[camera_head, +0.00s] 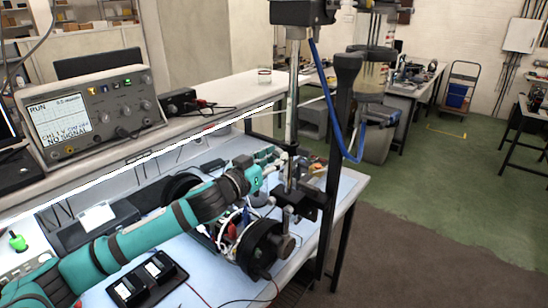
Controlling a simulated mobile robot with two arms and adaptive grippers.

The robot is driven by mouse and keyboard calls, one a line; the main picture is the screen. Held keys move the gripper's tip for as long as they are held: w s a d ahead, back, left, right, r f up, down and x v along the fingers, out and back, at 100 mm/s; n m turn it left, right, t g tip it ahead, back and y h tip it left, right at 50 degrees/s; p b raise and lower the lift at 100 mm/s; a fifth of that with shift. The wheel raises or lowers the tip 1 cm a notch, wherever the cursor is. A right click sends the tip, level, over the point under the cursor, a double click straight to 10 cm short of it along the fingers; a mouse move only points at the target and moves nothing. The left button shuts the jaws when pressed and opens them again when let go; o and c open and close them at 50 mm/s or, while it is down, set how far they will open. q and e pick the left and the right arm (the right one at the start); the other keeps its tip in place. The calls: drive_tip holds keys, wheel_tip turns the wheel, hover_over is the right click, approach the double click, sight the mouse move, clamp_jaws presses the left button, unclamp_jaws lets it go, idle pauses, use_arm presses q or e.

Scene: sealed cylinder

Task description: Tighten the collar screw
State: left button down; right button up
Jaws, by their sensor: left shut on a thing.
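My teal left arm reaches in from the left across the bench. Its left gripper (279,164) is at the metal post (293,95) of a stand and is shut on a small part there, which looks like the collar screw. The fingers and the mounting hide most of the screw, so its exact seating cannot be told. Below and in front, a dark clamp block (303,200) sits on the post. An opened cylinder (262,248) with a black end ring and exposed wires lies on the bench under my arm. My right gripper is not in view.
An oscilloscope (90,115) stands on the shelf at the left. A black tray with two meters (148,280) lies at the front. A blue cable (335,110) hangs beside the post. A dark upright (335,170) stands right of it.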

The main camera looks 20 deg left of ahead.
use_arm(q)
drive_tip(key=m, duration=0.3)
drive_tip(key=shift+h+p, duration=0.3)
drive_tip(key=shift+p, duration=0.05)
drive_tip(key=m, duration=0.5)
drive_tip(key=shift+w+a+g+h, duration=0.1)
drive_tip(key=shift+g+h, duration=0.2)
drive_tip(key=m, duration=0.5)
drive_tip(key=shift+r, duration=0.1)
drive_tip(key=m, duration=0.5)
drive_tip(key=shift+w+m+g, duration=0.1)
drive_tip(key=shift+m+g, duration=0.2)
drive_tip(key=shift+g, duration=0.1)
drive_tip(key=m, duration=0.4)
drive_tip(key=shift+r+m+g, duration=0.1)
drive_tip(key=shift+m+g, duration=0.2)
drive_tip(key=m, duration=0.8)
drive_tip(key=shift+y, duration=0.4)
drive_tip(key=shift+m+y, duration=0.3)
drive_tip(key=shift+m, duration=1.7)
